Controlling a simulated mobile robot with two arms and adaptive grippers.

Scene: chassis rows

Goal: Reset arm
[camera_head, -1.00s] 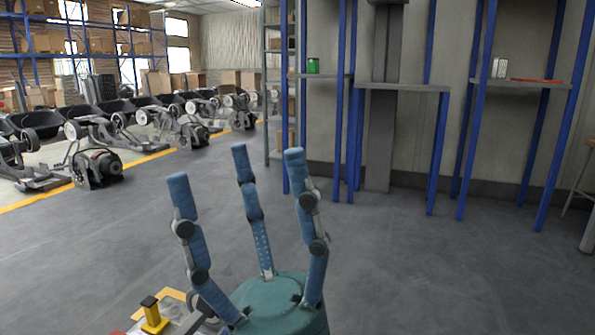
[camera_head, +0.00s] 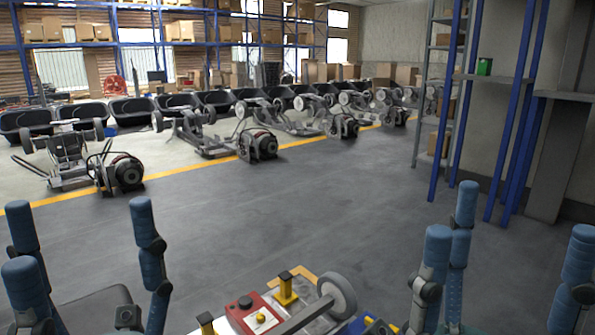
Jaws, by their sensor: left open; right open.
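My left gripper (camera_head: 82,235) is at the lower left of the head view. Its blue fingers point up and stand apart, with nothing between them. My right gripper (camera_head: 508,215) is at the lower right, also with blue fingers spread and pointing up, empty. The palms are mostly cut off by the bottom edge.
Rows of wheeled chassis (camera_head: 205,135) stand beyond a yellow floor line (camera_head: 170,180). Stocked racks (camera_head: 170,30) line the back. The grey floor (camera_head: 290,215) between is clear.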

